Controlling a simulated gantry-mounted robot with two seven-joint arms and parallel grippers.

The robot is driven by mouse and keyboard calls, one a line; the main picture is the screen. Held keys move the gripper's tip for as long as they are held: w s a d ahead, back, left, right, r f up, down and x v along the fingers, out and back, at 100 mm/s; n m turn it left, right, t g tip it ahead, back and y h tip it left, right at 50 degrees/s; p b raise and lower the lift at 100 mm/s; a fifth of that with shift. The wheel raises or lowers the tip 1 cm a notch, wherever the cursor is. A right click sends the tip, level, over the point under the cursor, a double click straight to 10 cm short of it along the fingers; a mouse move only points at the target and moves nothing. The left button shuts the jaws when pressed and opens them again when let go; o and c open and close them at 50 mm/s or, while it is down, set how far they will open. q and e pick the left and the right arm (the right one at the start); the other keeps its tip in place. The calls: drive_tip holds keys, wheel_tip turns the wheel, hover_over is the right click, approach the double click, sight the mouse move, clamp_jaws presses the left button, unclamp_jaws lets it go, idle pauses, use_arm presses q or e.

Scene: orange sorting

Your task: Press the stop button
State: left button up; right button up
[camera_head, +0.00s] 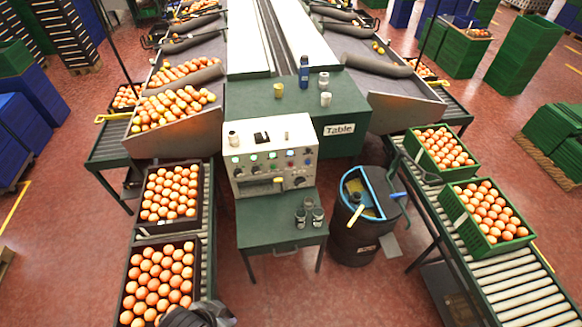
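The control panel (262,177) is a light grey box on the green table in the middle of the head view. Labels are too small to read, so I cannot tell which one is the stop button. A dark grey part of my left gripper or arm (200,315) shows at the bottom edge, left of centre, over the near crate of oranges. It is well below the panel and apart from it. Its fingers cannot be made out. My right gripper is not in view.
A small green table (282,232) with several small jars stands before the panel. A black bin with a blue rim (352,185) stands to its right. Crates of oranges sit on the left rollers (207,225) and right rollers (503,280). Space directly before the small table is clear.

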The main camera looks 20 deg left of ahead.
use_arm(q)
drive_tip(key=shift+w, duration=0.1)
clamp_jaws()
idle(1.4)
